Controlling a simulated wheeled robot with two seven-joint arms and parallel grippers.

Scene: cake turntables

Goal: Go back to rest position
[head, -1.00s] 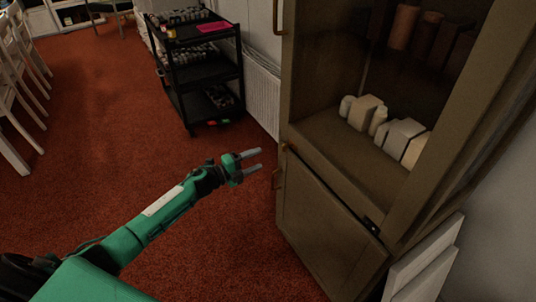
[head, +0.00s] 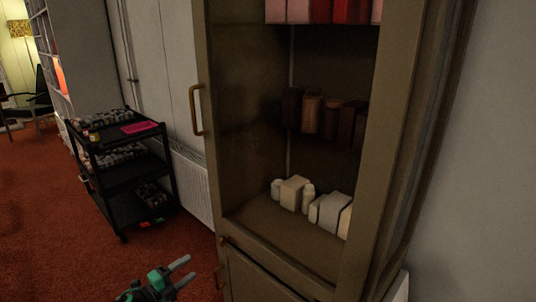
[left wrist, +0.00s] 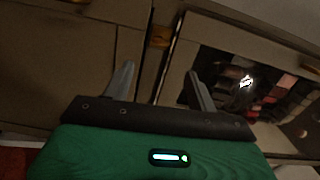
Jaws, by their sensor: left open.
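My left gripper (head: 182,272) shows at the bottom of the head view, green and black with two grey fingers spread apart. It is open and empty, in front of the tall brown cabinet (head: 245,278) and to the left of its lower part. In the left wrist view, the two fingers of this gripper (left wrist: 160,85) stand apart with nothing between them, and cabinet fronts lie beyond. My right gripper is not in view.
The cabinet's open shelf holds several cream containers (head: 292,192), with brown ones (head: 312,112) higher up. A black shelf cart (head: 128,205) stands to the left, beside a white radiator (head: 192,182). Red carpet (head: 40,230) is clear at the left. A chair (head: 28,105) stands far back.

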